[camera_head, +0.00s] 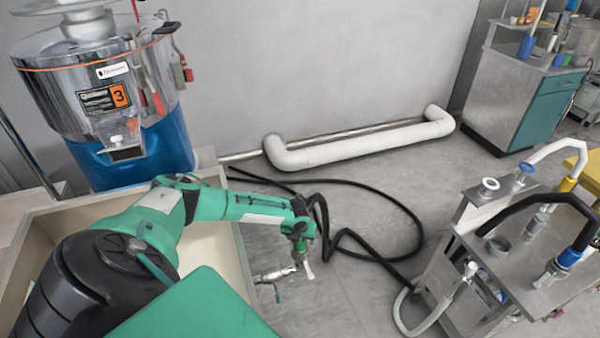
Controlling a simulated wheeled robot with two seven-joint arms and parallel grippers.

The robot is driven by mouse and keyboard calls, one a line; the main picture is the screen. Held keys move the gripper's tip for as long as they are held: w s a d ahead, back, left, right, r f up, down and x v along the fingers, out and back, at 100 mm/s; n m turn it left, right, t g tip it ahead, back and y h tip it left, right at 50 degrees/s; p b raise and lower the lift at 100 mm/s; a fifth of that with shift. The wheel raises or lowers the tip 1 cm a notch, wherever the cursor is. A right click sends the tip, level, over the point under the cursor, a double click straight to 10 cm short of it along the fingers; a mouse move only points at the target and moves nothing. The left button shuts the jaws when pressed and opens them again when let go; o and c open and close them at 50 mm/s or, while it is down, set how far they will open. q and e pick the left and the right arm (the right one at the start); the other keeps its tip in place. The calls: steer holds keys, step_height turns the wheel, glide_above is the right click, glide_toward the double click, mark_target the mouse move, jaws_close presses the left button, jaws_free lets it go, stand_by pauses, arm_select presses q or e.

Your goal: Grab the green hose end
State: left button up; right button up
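My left gripper (304,264) is at the end of my green arm, pointing down beside the beige bin. Its pale fingertips are small, and I cannot tell whether they are open or shut. A metal fitting (274,275) with a small spout shows just left of the fingertips, by the bin's right wall; I cannot tell whether they touch. A black hose (408,212) loops over the floor and passes behind my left wrist. I cannot make out a clearly green hose end. My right gripper is not in view.
The beige bin (236,250) stands under my arm. A blue and steel grinder (100,95) stands behind it. A steel cart (455,260) with hose fittings is at the right. A white pipe (360,141) runs along the wall.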

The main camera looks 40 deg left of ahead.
arm_select(q)
steer(key=shift+w+a+f, duration=0.1)
steer(key=shift+f, duration=0.6)
steer(key=c, duration=1.4)
steer(key=shift+w+r, duration=0.1)
steer(key=shift+r, duration=0.1)
